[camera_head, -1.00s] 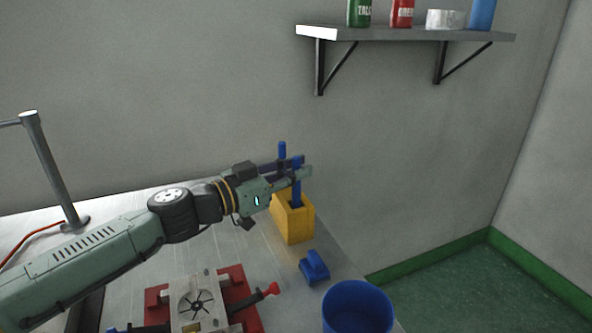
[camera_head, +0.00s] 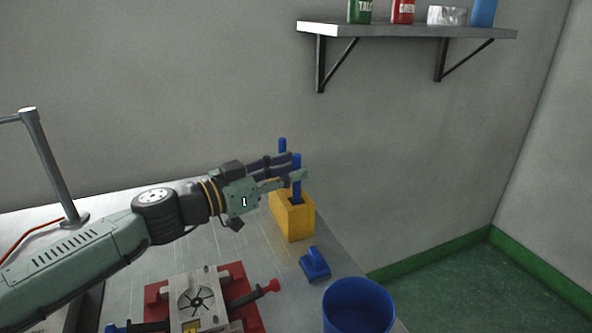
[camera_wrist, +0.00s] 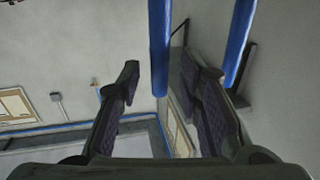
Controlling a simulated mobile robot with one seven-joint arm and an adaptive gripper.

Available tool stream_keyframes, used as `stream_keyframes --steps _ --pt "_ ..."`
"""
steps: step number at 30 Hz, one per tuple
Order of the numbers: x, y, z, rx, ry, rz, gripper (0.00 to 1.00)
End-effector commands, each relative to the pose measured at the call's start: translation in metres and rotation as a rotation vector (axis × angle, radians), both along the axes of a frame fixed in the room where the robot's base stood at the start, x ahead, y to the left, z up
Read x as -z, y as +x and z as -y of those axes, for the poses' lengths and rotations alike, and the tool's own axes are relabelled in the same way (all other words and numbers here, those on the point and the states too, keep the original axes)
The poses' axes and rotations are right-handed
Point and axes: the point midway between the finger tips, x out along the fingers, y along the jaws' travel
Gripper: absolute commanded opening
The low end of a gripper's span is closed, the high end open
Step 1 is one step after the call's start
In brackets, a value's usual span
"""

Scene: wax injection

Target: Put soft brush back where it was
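Two blue-handled tools stand upright in the yellow holder (camera_head: 297,222). The front blue handle (camera_head: 297,187) and the rear blue handle (camera_head: 282,145) look alike; I cannot tell which one is the soft brush, as their lower ends are hidden in the holder. My gripper (camera_head: 298,167) is at the front handle, above the holder. In the wrist view my gripper (camera_wrist: 162,78) is open, with one blue handle (camera_wrist: 160,45) showing in the gap between the fingers, clear of both. The other blue handle (camera_wrist: 240,40) is outside the right finger.
A small blue object (camera_head: 315,265) lies in front of the holder. A blue cup (camera_head: 357,312) stands at the front right, and a red and grey fixture (camera_head: 235,290) at the front. A metal post (camera_head: 50,165) rises at left. A wall shelf (camera_head: 405,32) is high above.

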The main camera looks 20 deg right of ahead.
Motion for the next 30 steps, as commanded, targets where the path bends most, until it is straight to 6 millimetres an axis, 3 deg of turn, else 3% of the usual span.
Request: stream_keyframes --steps 6,12,18,30 --pt "0.003 -0.013 -0.049 -0.005 0.001 0.002 0.33" --pt "0.002 -0.022 -0.081 -0.003 0.001 0.002 0.33" --pt "0.001 -0.026 -0.093 0.0 0.0 0.001 0.33" --pt "0.0 -0.026 -0.094 0.001 0.0 0.001 0.33"
